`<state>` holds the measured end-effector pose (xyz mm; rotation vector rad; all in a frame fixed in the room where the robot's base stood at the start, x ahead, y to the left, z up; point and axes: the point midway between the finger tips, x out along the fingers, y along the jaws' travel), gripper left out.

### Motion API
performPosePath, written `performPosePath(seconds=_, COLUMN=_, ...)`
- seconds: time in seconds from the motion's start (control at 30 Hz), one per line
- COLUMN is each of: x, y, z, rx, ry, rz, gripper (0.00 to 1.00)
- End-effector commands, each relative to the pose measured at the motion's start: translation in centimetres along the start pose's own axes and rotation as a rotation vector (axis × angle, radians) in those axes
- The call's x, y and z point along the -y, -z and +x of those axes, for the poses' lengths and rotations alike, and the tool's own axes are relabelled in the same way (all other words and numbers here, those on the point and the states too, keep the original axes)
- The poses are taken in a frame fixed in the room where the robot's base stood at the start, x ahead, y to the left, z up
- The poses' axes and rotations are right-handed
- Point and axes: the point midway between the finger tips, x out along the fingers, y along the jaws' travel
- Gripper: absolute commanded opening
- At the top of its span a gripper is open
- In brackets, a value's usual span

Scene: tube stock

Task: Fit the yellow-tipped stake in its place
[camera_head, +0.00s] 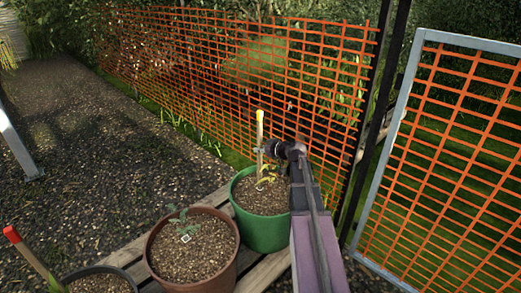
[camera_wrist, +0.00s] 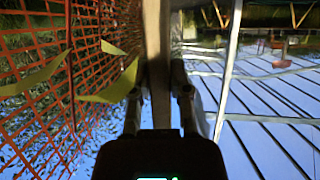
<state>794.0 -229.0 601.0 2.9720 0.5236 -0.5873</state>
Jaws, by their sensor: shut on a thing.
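The yellow-tipped stake (camera_head: 260,134) is upright at the green pot (camera_head: 265,233), its yellow tip up. My gripper (camera_head: 262,149) is shut on the stake at about mid-height, reaching in from the right. In the wrist view the stake (camera_wrist: 157,45) runs between the two fingers of my gripper (camera_wrist: 158,95). The stake's lower end meets the plant's leaves near the pot's back; I cannot tell whether it is in the soil. A drooping yellowish plant (camera_head: 268,174) grows in the green pot, and its leaves (camera_wrist: 112,88) show left of the stake in the wrist view.
A brown pot (camera_head: 154,262) with a seedling (camera_head: 184,226) stands left of the green pot. A dark pot (camera_head: 72,275) at the front left has a tilted red-tipped stake (camera_head: 30,255). Orange mesh fence (camera_head: 190,75) is close behind; a framed mesh panel (camera_head: 408,80) stands right.

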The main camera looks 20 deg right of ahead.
Motion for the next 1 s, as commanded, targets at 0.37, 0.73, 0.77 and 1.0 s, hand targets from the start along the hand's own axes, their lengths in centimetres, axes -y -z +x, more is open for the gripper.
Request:
performPosePath(seconds=0.37, x=0.0, y=-0.21, z=0.09, rx=0.0, ry=0.0, rz=0.0, gripper=0.0)
performPosePath(seconds=0.73, x=0.0, y=-0.21, z=0.09, rx=0.0, ry=0.0, rz=0.0, gripper=0.64)
performPosePath(seconds=0.77, x=0.0, y=-0.21, z=0.09, rx=0.0, ry=0.0, rz=0.0, gripper=0.64)
performPosePath(seconds=1.0, x=0.0, y=-0.11, z=0.04, rx=0.0, ry=0.0, rz=0.0, gripper=0.64)
